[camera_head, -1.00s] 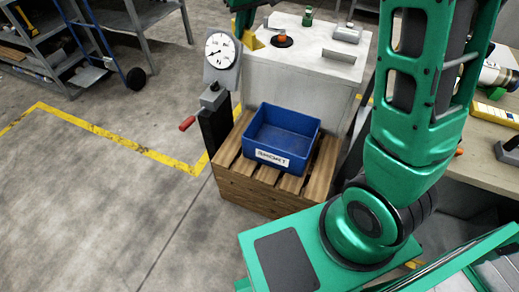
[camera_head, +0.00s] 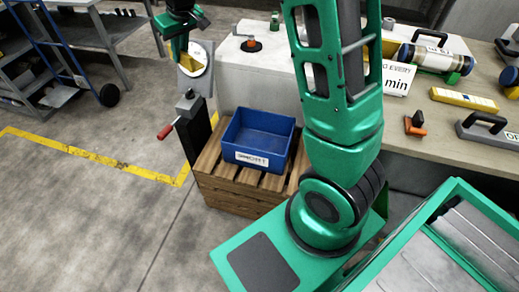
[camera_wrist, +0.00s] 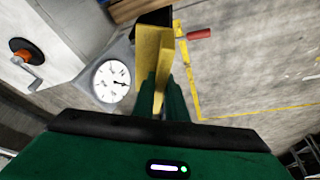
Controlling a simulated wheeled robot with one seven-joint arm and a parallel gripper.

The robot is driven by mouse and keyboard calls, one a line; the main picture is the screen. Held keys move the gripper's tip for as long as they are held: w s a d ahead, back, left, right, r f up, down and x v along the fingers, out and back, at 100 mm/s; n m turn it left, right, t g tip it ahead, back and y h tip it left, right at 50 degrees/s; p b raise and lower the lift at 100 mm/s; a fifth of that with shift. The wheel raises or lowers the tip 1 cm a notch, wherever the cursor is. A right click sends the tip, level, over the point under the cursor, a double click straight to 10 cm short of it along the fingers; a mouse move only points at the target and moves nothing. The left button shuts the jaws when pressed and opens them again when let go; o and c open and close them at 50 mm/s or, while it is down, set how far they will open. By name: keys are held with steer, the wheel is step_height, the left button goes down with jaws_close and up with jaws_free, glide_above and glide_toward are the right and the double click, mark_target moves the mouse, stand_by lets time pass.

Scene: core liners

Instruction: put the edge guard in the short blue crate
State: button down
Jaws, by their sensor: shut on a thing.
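The short blue crate (camera_head: 279,164) sits on a wooden pallet, with a white label reading SHORT on its front; it looks empty. The yellow edge guard (camera_head: 191,63) is in my gripper (camera_head: 178,48), at the upper left of the head view, in front of the dial gauge and up and left of the crate. In the wrist view, the yellow edge guard (camera_wrist: 153,50) sticks out beyond my gripper's green fingers (camera_wrist: 163,95). The crate does not show in the wrist view.
The dial gauge (camera_wrist: 111,81) stands on a dark post with a red handle (camera_head: 166,131), left of the pallet (camera_head: 228,184). A pale block (camera_head: 235,88) stands behind the crate. A workbench (camera_head: 440,120) with tools is at right.

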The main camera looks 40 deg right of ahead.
steer(key=d+f, duration=0.3)
steer(key=f, duration=0.4)
steer(key=d+f, duration=0.4)
steer(key=f, duration=0.2)
steer(key=m+h, duration=0.1)
steer(key=m, duration=0.2)
glide_above(254, 147)
steer(key=s, duration=0.2)
step_height(254, 147, down, 26)
step_height(254, 147, down, 5)
steer(key=shift+f, duration=2.45)
steer(key=shift+f, duration=0.1)
steer(key=c, duration=1.9)
jaws_free()
steer(key=shift+w, duration=0.1)
steer(key=shift+o, duration=0.7)
